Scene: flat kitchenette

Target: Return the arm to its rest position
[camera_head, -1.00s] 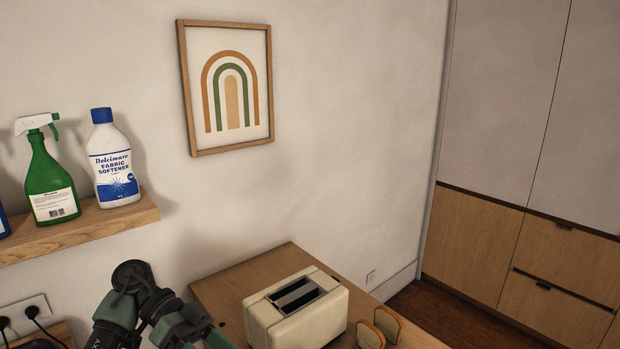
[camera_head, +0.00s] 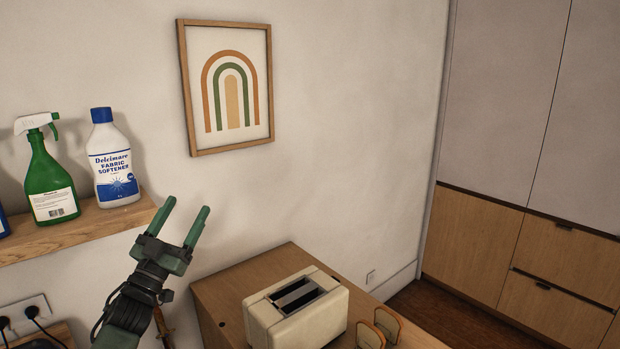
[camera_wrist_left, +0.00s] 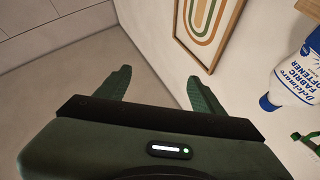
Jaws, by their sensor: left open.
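My left gripper (camera_head: 182,222) is raised in front of the wall in the head view, just right of the wooden shelf's end. Its two green fingers point up and are apart, with nothing between them. In the left wrist view, the open fingers (camera_wrist_left: 155,88) also show empty against the wall. My left arm comes in from the bottom left. My right gripper is in neither view.
A wooden shelf (camera_head: 75,233) holds a green spray bottle (camera_head: 50,183) and a fabric softener bottle (camera_head: 112,165). A cream toaster (camera_head: 296,312) stands on a wooden table (camera_head: 235,284), with bread slices (camera_head: 386,324) beside it. A framed picture (camera_head: 186,85) hangs above.

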